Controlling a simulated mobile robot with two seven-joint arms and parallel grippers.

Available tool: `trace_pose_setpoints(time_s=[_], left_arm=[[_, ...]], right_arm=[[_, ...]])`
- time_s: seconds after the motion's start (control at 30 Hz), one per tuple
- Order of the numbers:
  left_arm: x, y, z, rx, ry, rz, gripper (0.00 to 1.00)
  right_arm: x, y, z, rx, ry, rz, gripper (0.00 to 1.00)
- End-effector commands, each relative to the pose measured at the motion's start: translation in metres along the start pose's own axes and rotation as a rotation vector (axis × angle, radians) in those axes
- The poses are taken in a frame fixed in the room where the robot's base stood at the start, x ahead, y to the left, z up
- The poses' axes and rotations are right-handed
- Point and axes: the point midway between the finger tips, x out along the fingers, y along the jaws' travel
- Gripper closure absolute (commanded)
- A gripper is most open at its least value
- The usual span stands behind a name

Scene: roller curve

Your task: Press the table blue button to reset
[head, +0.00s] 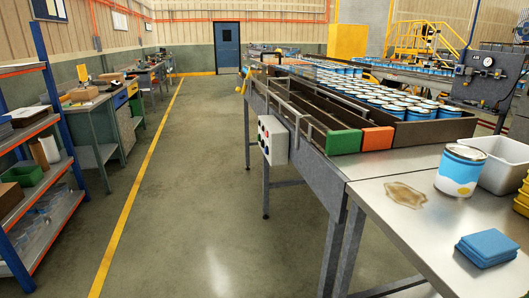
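A white control box (273,140) is mounted on the near left side of the conveyor table (320,170). Several small coloured buttons sit on its left-hand face. They are too small to tell surely which one is blue. Neither my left gripper nor my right gripper shows in the head view.
A steel worktop (410,240) at the right holds a can (460,170), a brown spill (405,194), blue cloths (487,247) and a white bin (500,162). Many cans stand on the conveyor behind. Shelves (35,130) stand at the left. The floor (195,190) between is clear.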

Motion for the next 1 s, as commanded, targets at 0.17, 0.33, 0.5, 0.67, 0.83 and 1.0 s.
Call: trace_pose_setpoints(time_s=[0.17,0.33,0.5,0.67,0.83,1.0], left_arm=[[0.0,-0.0001,-0.0014,0.0,0.003,0.0,0.52],[0.0,-0.0001,-0.0014,0.0,0.003,0.0,0.71],[0.0,-0.0001,-0.0014,0.0,0.003,0.0,0.9],[0.0,-0.0002,-0.0012,0.0,0.002,0.0,1.0],[0.0,-0.0002,-0.0009,0.0,0.002,0.0,1.0],[0.0001,-0.0002,-0.0006,-0.001,0.001,0.0,1.0]], right_arm=[[0.0,0.0,-0.0009,0.0,0.002,0.0,1.0],[0.0,0.0,-0.0012,0.0,0.002,0.0,1.0],[0.0,0.0,-0.0015,0.0,0.003,0.0,1.0],[0.0,0.0,-0.0017,0.0,0.003,0.0,1.0],[0.0,0.0,-0.0019,0.0,0.003,0.0,1.0],[0.0,0.0,-0.002,0.0,0.004,0.0,1.0]])
